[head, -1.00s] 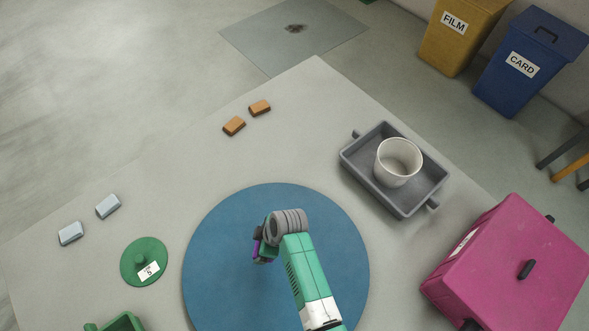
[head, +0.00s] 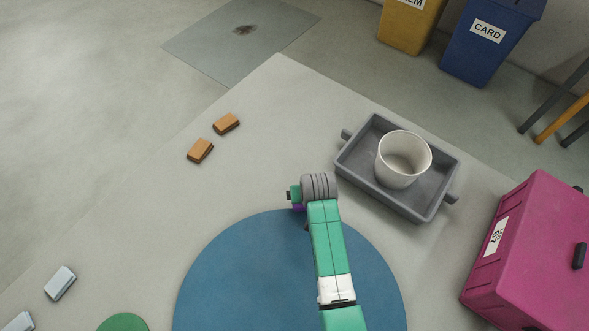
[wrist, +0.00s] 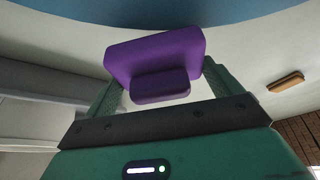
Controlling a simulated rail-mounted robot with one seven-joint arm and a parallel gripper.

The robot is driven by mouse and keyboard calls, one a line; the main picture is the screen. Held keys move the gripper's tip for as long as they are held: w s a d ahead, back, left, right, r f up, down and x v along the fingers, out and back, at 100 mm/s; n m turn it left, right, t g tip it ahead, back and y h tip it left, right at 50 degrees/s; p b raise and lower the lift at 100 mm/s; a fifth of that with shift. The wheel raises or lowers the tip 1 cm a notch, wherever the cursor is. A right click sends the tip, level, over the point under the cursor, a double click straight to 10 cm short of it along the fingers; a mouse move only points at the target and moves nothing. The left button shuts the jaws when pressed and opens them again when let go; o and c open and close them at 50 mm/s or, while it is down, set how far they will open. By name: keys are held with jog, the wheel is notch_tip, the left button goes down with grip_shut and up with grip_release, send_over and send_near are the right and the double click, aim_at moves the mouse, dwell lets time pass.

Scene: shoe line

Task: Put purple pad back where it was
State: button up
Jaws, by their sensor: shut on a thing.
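The purple pad (wrist: 150,48) is a flat block with a smaller raised grip, held between the two green fingers of my gripper (wrist: 160,86) in the wrist view. In the head view only a small purple sliver of the pad (head: 298,208) shows under my gripper (head: 295,196). The gripper is over the far edge of the round blue mat (head: 250,265). My wrist hides most of the pad and the spot below it. I cannot tell its height above the table.
A grey tray (head: 352,160) holding a white cup (head: 404,158) stands right of my gripper. Two orange blocks (head: 200,151) lie at upper left, two pale blocks (head: 60,283) at lower left. A green disc (head: 123,323) and a pink case (head: 535,250) flank the mat. Table between is clear.

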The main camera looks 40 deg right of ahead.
jog(key=w+d+b, duration=0.1)
jog(key=w+b, duration=0.1)
jog(key=w, duration=0.2)
jog(key=w+d+f+b, duration=0.1)
jog(key=w+d+b, duration=0.1)
jog(key=w+b, duration=0.1)
jog(key=w+d+b, duration=0.2)
jog(key=w, duration=0.3)
jog(key=shift+w+d+f, duration=0.2)
jog(key=shift+r, duration=0.1)
jog(key=shift+f+b, duration=1.4)
jog(key=shift+f, duration=0.35)
jog(key=shift+f, duration=0.15)
jog(key=o, duration=0.7)
jog(key=p+v, duration=0.7)
jog(key=v, duration=0.5)
jog(key=shift+p, duration=0.4)
